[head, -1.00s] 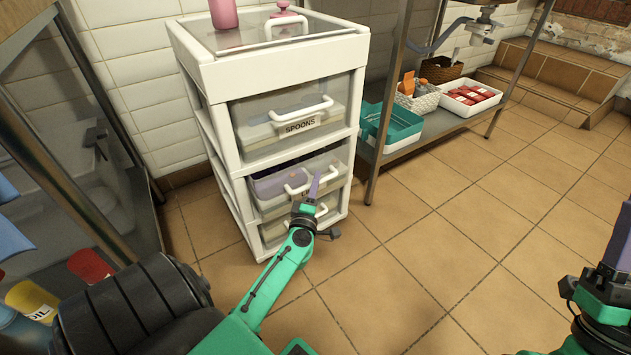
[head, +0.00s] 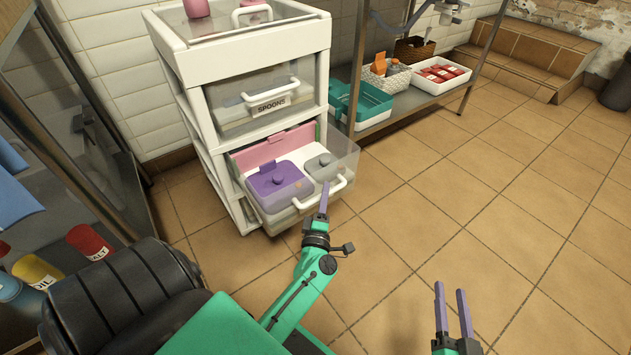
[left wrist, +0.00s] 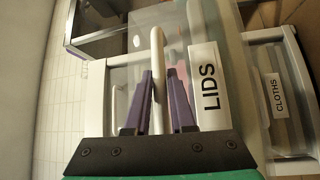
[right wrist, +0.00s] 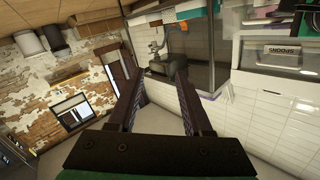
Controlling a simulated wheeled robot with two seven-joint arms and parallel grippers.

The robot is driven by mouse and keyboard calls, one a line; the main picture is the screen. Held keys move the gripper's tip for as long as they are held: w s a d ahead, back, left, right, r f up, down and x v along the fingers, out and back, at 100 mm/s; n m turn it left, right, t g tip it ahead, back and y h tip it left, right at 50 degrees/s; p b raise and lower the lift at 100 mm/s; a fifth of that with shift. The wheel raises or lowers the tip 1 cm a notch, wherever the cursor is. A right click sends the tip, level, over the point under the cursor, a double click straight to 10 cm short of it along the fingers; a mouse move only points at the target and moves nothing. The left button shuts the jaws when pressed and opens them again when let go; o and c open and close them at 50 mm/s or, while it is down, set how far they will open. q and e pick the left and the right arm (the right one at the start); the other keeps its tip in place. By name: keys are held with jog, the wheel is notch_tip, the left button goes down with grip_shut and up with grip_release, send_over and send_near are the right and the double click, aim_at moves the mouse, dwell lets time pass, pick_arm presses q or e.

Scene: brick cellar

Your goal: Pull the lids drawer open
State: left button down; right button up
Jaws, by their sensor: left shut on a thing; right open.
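The lids drawer (head: 340,172) is pulled well out of the white drawer unit (head: 172,75). Inside it are a purple lid (head: 268,180), a grey lid (head: 321,166) and a pink piece (head: 275,146) at the back. My left gripper (head: 323,205) is at the drawer's front, shut on the white drawer handle (left wrist: 158,65). In the left wrist view the handle bar stands between the purple fingers, beside the LIDS label (left wrist: 208,88). My right gripper (head: 453,295) is open and empty over the floor, away from the unit.
The spoons drawer (head: 260,105) above is closed. The cloths drawer (left wrist: 280,95) shows in the left wrist view. A metal shelf at the right holds a teal crate (head: 362,106), a basket (head: 387,80) and a white tray (head: 441,73). The tiled floor (head: 520,190) in front is clear.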

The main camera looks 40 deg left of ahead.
pick_arm(q)
jog(key=d, duration=0.1)
jog(key=s+d, duration=0.1)
jog(key=d, duration=0.1)
jog(key=shift+d+f, duration=0.2)
pick_arm(e)
jog(key=s+f+g, duration=0.2)
jog(key=s+f, duration=0.2)
jog(key=f, duration=0.2)
jog(key=shift+s+a+f, duration=0.15)
jog(key=shift+s, duration=0.15)
pick_arm(q)
jog(key=c, duration=0.8)
grip_release()
jog(key=shift+r, duration=0.1)
jog(key=shift+o, duration=0.2)
jog(key=shift+s, duration=0.1)
jog(key=shift+s+d+p, duration=0.1)
jog(key=shift+s+p, duration=0.15)
jog(key=shift+p, duration=0.1)
jog(key=p+v, duration=0.2)
jog(key=v, duration=1.2)
pick_arm(e)
jog(key=s+g, duration=0.2)
jog(key=shift+s+f+h, duration=0.1)
jog(key=shift+s+h, duration=0.2)
jog(key=shift+s, duration=0.1)
